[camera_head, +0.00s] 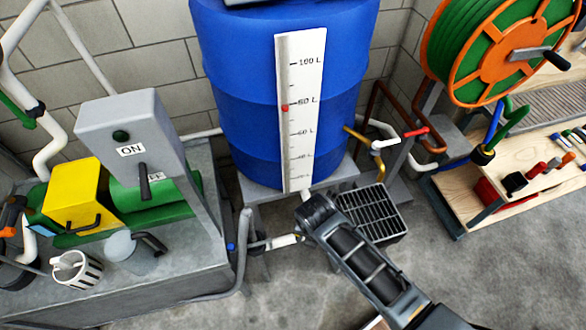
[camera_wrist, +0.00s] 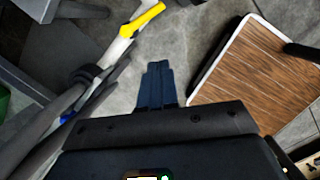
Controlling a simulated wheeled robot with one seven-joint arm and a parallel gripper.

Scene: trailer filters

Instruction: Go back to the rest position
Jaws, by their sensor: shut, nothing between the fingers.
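My gripper (camera_wrist: 158,68) shows in the wrist view with its two dark fingers together and nothing between them. Its tips are over grey concrete floor, to the right of a white pipe (camera_wrist: 118,50) with a yellow handle (camera_wrist: 143,20), and touch nothing that I can see. In the head view, my dark arm reaches up from the bottom right to the front of the blue tank (camera_head: 240,75). The fingers cannot be made out in that view.
A brown wood-grained board with a pale rim (camera_wrist: 262,75) lies right of the fingers. A grey bench (camera_head: 190,295) with a switch box (camera_head: 130,125) stands left, a hose reel (camera_head: 490,50) and wooden workbench (camera_head: 515,190) right. Floor is clear at lower right.

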